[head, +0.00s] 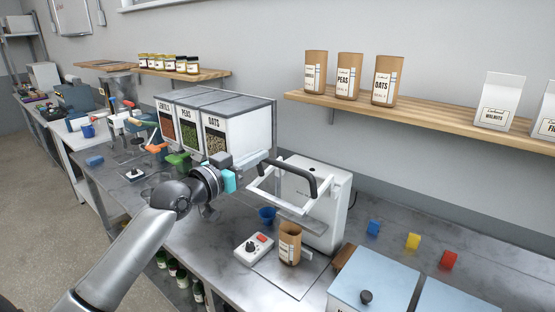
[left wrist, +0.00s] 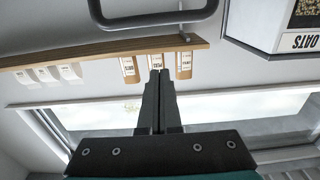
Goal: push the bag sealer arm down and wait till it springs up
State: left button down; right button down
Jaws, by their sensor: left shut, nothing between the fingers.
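The bag sealer (head: 322,212) is a white box on the steel counter. Its arm, a white frame with a black handle (head: 287,175), is raised. In the left wrist view the dark handle (left wrist: 150,18) crosses the top. My left gripper (head: 266,157) is shut and empty, just left of the handle and near its height; I cannot tell whether it touches. Its closed fingers show in the left wrist view (left wrist: 158,76). A brown paper bag (head: 289,246) stands upright at the sealer's front. My right gripper is not in view.
A white control box (head: 253,249) with a knob and red switch, and a blue cup (head: 267,213), sit before the sealer. Grain dispensers (head: 225,130) stand behind left. A wooden shelf (head: 430,116) hangs above. Blue-lidded bins (head: 375,279) are at front right.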

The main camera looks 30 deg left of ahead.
pick_arm(q)
jog(key=p, duration=0.2)
send_over(281, 163)
jog(key=shift+r, duration=0.1)
jog(key=shift+s+f+b, duration=0.15)
jog(key=shift+s+f, duration=0.1)
jog(key=shift+f, duration=0.4)
jog(key=shift+s+f+b, duration=0.1)
jog(key=shift+s+f, duration=0.1)
jog(key=shift+f, duration=0.5)
jog(key=shift+s+f+b, duration=0.15)
jog(key=shift+s+f, duration=0.1)
jog(key=shift+f, duration=0.4)
